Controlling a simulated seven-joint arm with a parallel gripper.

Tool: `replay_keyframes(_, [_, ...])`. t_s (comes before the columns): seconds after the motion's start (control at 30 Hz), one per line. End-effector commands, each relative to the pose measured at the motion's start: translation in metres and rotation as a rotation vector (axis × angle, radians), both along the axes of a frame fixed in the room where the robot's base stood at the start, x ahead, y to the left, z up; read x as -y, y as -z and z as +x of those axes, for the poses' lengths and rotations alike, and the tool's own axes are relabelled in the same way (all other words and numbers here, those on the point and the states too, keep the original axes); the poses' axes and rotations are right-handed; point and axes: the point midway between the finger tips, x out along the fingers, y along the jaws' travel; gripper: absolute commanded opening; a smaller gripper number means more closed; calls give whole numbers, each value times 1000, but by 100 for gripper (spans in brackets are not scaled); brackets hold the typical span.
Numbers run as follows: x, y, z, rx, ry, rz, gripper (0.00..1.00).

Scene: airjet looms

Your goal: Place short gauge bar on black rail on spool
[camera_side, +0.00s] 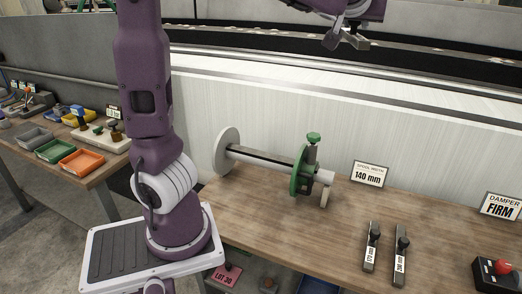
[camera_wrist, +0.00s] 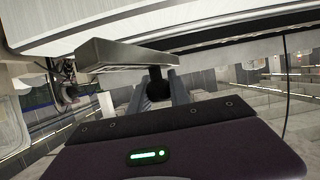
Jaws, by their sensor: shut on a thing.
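My gripper (camera_side: 338,38) is high at the top of the side view, well above the table and to the upper right of the spool. In the wrist view my gripper (camera_wrist: 160,88) is shut on the dark knob of a grey gauge bar (camera_wrist: 122,52). Its label cannot be read. In the side view only a small part of the held bar (camera_side: 356,42) shows. The spool lies on the table with a white disc (camera_side: 228,152) at its left end, a black rail (camera_side: 262,157) along its top and a green clamp-like flange (camera_side: 297,184) near its right end. Nothing rests on the rail.
Two knobbed gauge bars (camera_side: 370,254) (camera_side: 399,264) lie front right on the wooden table (camera_side: 330,225). A "SPOOL WIDTH 140 mm" sign (camera_side: 369,174), a "DAMPER FIRM" sign (camera_side: 500,207) and a red-button box (camera_side: 497,275) stand nearby. The loom (camera_side: 420,90) runs behind.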

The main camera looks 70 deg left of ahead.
Motion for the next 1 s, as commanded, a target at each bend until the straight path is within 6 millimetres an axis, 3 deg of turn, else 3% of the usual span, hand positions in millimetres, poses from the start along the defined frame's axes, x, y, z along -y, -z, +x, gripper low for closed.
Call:
replay_keyframes(0.2, [-100,-4,-43,11,-409,5,0])
replay_keyframes(0.4, [-170,0,-101,8,-767,-1,0])
replay_keyframes(0.6, [-207,6,-146,-1,-999,-11,0])
replay_keyframes(0.8, [-227,12,-180,-10,-1162,-23,0])
replay_keyframes(1.0, [-227,51,-182,-18,-1171,-20,0])
